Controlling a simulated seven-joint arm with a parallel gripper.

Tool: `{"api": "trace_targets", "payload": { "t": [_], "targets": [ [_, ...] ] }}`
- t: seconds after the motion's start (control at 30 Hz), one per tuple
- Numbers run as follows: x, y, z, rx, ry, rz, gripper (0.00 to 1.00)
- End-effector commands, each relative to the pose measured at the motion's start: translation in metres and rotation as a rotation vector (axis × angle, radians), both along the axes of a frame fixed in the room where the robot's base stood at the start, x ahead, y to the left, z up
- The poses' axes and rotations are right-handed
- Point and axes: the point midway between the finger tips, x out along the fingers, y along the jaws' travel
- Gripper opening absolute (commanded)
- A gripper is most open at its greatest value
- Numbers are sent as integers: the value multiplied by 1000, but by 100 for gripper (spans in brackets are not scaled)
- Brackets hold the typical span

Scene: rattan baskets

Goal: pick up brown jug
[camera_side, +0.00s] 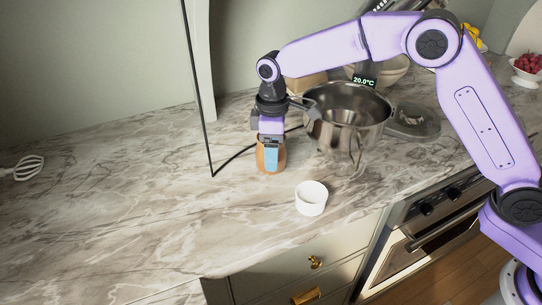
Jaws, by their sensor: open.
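The brown jug (261,160) stands upright on the marble counter, left of the steel pot. My gripper (271,155) points straight down over the jug. Its light-blue finger overlaps the jug's front in the picture, and the jug's brown side shows to the left and right of it. My gripper is open. The other finger is hidden, so I cannot tell whether the fingers touch the jug or are around its wall. The jug's top is mostly covered by my gripper.
A steel pot (333,128) with a 20.0°C display stands close to the right. A white cup (311,198) stands in front. A black cable runs behind the jug. A whisk (22,168) lies far left. The counter's left part (130,200) is clear.

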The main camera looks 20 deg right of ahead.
Motion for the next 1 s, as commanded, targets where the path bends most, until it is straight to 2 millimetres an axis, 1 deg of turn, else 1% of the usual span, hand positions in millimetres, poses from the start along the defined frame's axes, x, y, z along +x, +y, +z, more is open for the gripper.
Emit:
{"api": "trace_targets", "payload": {
  "t": [0.07, 0.27, 0.4, 0.5, 0.7, 0.73, 0.77, 0.8, 0.87, 0.9, 0.93, 1.0],
  "targets": [
    [-1, 1, -6, -2, 2, 0, 71],
    [-1, 8, -34, -3, 4, 1, 71],
    [0, 7, -48, -2, 2, -1, 71],
    [0, 7, -52, -1, 0, -1, 71],
    [0, 7, -52, -1, 0, -1, 71],
    [0, 7, -52, -1, 0, -1, 64],
    [0, 7, -52, -1, 0, 0, 55],
    [0, 7, -52, -1, 0, 0, 42],
    [0, 7, -52, -1, 0, 0, 22],
    [0, 7, -52, -1, 0, 0, 9],
    [0, 7, -52, -1, 0, 0, 0],
    [1, 8, -51, 0, -1, 0, 0]
  ]
}}
